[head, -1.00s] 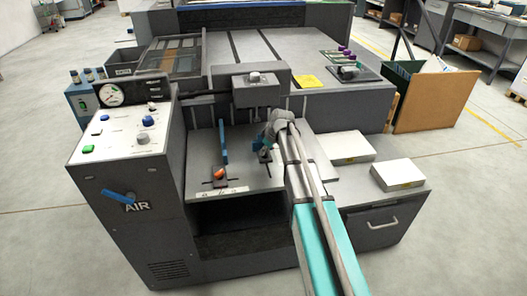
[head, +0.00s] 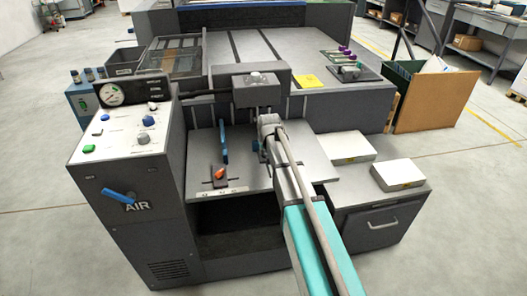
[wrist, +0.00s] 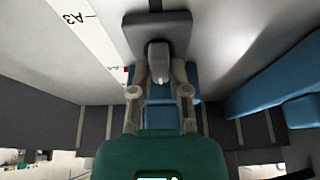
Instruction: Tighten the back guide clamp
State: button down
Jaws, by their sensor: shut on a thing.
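In the wrist view my gripper (wrist: 160,76) is shut with its two fingers on either side of a rounded grey clamp handle (wrist: 158,60). The handle stands in front of a dark grey block (wrist: 157,24). A blue part (wrist: 158,116) shows between the fingers. In the head view my gripper (head: 265,143) is at the right side of the feed table, and my arm hides most of the clamp there. A blue upright guide (head: 224,145) and a clamp with an orange lever (head: 219,173) stand to its left. How tight the held clamp is cannot be seen.
A blue bar (wrist: 270,80) lies close on the right in the wrist view. A grey housing (head: 257,90) stands just behind my gripper. The control panel (head: 118,135) is at left. White paper stacks (head: 398,174) lie at right.

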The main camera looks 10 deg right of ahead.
jog(key=m+h, duration=0.1)
jog(key=m, duration=0.3)
jog(key=shift+g+h, duration=0.3)
jog(key=shift+h, duration=0.1)
jog(key=m+h, duration=0.1)
jog(key=m, duration=0.3)
jog(key=shift+a+m+g, duration=0.1)
jog(key=shift+m+g, duration=0.3)
jog(key=c, duration=0.6)
grip_release()
jog(key=shift+r, duration=0.1)
